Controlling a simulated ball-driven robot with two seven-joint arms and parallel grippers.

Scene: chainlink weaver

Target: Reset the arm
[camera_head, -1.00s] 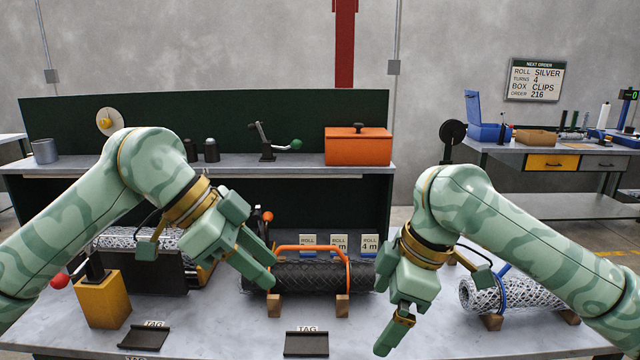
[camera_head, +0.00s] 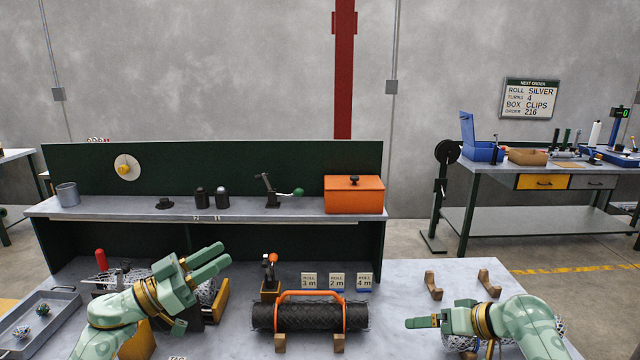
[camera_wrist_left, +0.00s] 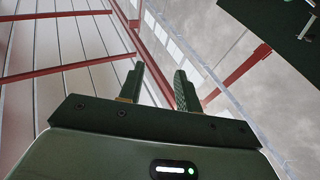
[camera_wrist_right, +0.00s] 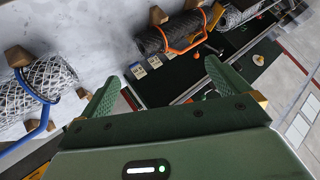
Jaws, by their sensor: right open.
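My left gripper (camera_head: 221,256) is raised at the left of the bench, its fingers pointing right and up. In the left wrist view its fingers (camera_wrist_left: 160,85) stand a little apart with nothing between them. My right gripper (camera_head: 412,322) is low at the right of the bench, pointing left. In the right wrist view its fingers (camera_wrist_right: 165,85) are wide apart and empty. Both grippers are clear of the black mesh roll (camera_head: 312,317) with its orange handle. My right arm hides most of the silver roll with a blue band, which shows in the right wrist view (camera_wrist_right: 28,92).
Several roll cards (camera_head: 337,282) stand behind the black roll. An orange box (camera_head: 354,195) and a crank tool (camera_head: 270,192) sit on the shelf. A grey tray (camera_head: 62,305) is at the far left. Empty wooden cradles (camera_head: 433,286) are at the right.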

